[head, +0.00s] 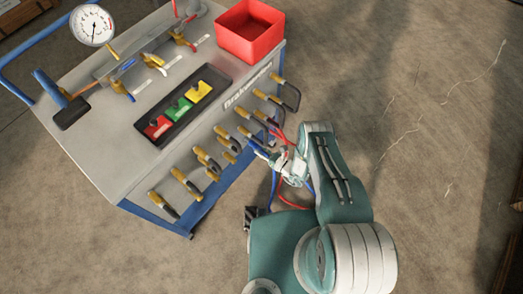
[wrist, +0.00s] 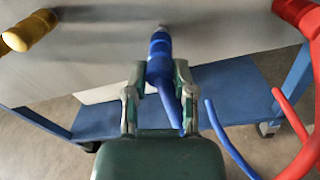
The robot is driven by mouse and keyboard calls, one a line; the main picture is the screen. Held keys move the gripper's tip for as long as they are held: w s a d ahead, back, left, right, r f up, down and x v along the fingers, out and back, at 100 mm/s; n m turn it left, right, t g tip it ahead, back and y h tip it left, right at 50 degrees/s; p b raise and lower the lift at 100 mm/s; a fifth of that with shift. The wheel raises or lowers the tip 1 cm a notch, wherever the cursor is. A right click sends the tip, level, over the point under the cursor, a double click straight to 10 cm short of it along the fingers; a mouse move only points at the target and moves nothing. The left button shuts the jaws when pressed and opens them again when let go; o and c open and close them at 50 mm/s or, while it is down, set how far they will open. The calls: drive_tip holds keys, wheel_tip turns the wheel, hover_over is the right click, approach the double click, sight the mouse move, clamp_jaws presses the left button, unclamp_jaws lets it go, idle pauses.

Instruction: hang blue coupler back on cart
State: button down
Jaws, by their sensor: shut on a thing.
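My gripper (wrist: 159,78) is shut on the blue coupler (wrist: 160,50), with one finger on each side of it. The coupler's metal tip points at the grey front panel of the cart (wrist: 90,60); I cannot tell whether the tip touches it. A blue hose (wrist: 228,140) shows below and right of the coupler. In the head view, my gripper (head: 279,161) is at the front side of the cart (head: 105,150), close to its row of brass fittings. There the blue coupler (head: 259,150) shows only as a small piece, partly hidden by the gripper.
A red coupler with a red hose (wrist: 292,110) is at the right, and a yellow fitting (wrist: 30,33) at the left. The cart's blue lower frame (wrist: 245,88) lies below. A red bin (head: 247,42) and colored blocks in a black tray (head: 207,72) sit on top.

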drive_tip(key=shift+x, duration=0.95)
idle(0.3)
drive_tip(key=shift+c, duration=1.8)
unclamp_jaws()
drive_tip(key=o, duration=0.4)
drive_tip(key=shift+c, duration=0.2)
drive_tip(key=shift+v, duration=3.55)
